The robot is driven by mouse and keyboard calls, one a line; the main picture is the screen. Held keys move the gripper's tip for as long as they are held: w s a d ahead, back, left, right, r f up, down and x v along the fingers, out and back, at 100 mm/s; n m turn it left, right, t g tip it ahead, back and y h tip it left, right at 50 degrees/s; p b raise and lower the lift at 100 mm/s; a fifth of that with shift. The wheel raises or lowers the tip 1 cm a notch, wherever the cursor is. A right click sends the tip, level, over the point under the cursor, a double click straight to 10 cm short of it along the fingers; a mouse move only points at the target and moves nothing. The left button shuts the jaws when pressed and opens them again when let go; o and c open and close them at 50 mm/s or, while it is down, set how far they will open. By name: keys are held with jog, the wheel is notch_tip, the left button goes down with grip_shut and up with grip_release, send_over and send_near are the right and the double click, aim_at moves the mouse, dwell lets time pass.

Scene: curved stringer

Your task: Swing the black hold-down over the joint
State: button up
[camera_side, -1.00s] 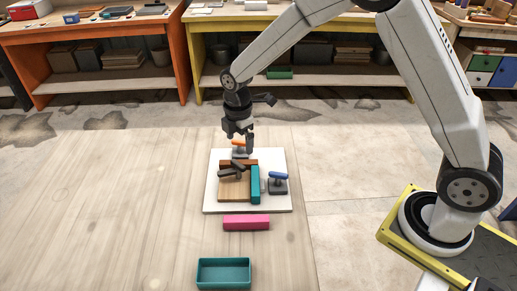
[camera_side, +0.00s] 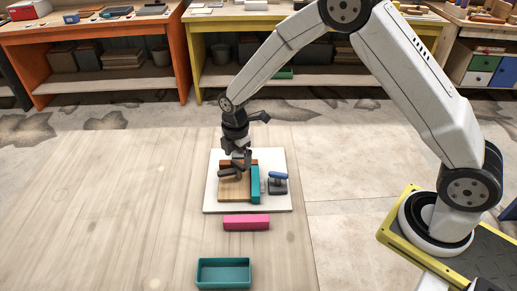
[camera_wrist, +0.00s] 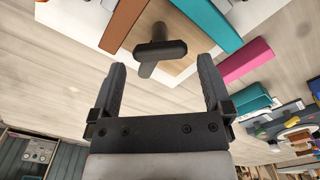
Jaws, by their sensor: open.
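The black hold-down (camera_side: 229,174) is a dark bar over the tan wood block (camera_side: 234,190), to the left of the corner where the brown strip (camera_side: 253,162) and teal strip (camera_side: 255,185) come near each other. In the wrist view the hold-down (camera_wrist: 158,49) shows as a dark T-shaped handle ahead of and between my fingertips. My gripper (camera_side: 240,163) is low over the back of the block; its open, empty fingers also show in the wrist view (camera_wrist: 161,63). The joint itself is partly hidden by my gripper in the side view.
A white base plate (camera_side: 214,202) carries the parts. A pink block (camera_side: 246,222) and an empty teal tray (camera_side: 224,273) lie in front. The table to the left is clear.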

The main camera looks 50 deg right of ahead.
aim_at(232, 170)
jog(key=shift+f, duration=1.15)
jog(key=c, duration=1)
jog(key=shift+c, duration=0.2)
